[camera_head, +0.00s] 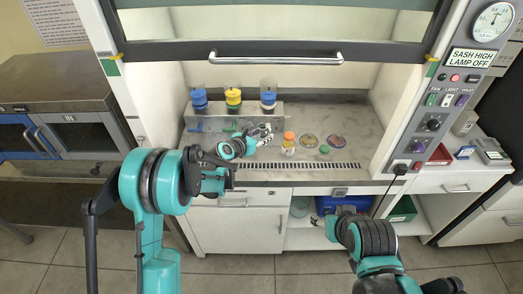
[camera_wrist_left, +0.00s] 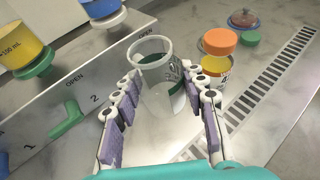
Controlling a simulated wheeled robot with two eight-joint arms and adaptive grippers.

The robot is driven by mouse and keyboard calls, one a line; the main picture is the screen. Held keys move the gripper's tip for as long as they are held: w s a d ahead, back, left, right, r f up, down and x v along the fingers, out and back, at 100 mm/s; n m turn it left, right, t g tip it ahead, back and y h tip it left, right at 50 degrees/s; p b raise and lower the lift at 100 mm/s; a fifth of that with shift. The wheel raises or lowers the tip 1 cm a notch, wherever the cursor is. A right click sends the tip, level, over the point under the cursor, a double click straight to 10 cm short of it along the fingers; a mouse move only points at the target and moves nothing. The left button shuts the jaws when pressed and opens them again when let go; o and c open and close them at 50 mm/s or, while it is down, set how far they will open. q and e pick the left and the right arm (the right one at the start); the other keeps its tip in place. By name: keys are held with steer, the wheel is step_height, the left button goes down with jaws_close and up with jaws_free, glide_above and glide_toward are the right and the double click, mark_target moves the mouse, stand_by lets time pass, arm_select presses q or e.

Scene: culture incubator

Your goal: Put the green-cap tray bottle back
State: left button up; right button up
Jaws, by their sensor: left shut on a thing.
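My left gripper (camera_head: 262,135) is shut on a clear, open-topped bottle (camera_wrist_left: 153,72), with a finger on either side of it in the left wrist view (camera_wrist_left: 160,88). The bottle has dark markings and no cap on its mouth. It is held over the fume hood bench, in front of the raised filter stand (camera_head: 233,108). A loose green cap (camera_head: 325,148) lies on the bench at the right and also shows in the left wrist view (camera_wrist_left: 250,40).
An orange-capped bottle (camera_head: 288,143) stands just right of my left gripper. Two dishes (camera_head: 308,140) (camera_head: 336,141) lie farther right. Blue and yellow cups (camera_head: 233,97) sit on the stand, which has a green valve handle (camera_wrist_left: 66,120). The bench is clear at right, below the raised sash (camera_head: 275,57).

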arm_select(q)
step_height(320, 180, down, 3)
steer(key=shift+b, duration=0.3)
step_height(320, 180, down, 3)
steer(key=shift+f+b, duration=0.1)
steer(key=shift+b, duration=0.45)
steer(key=shift+f, duration=0.1)
steer(key=shift+f, duration=0.2)
steer(key=o, duration=1.3)
steer(key=shift+r, duration=0.1)
steer(key=shift+o, duration=0.2)
steer(key=shift+r, duration=0.1)
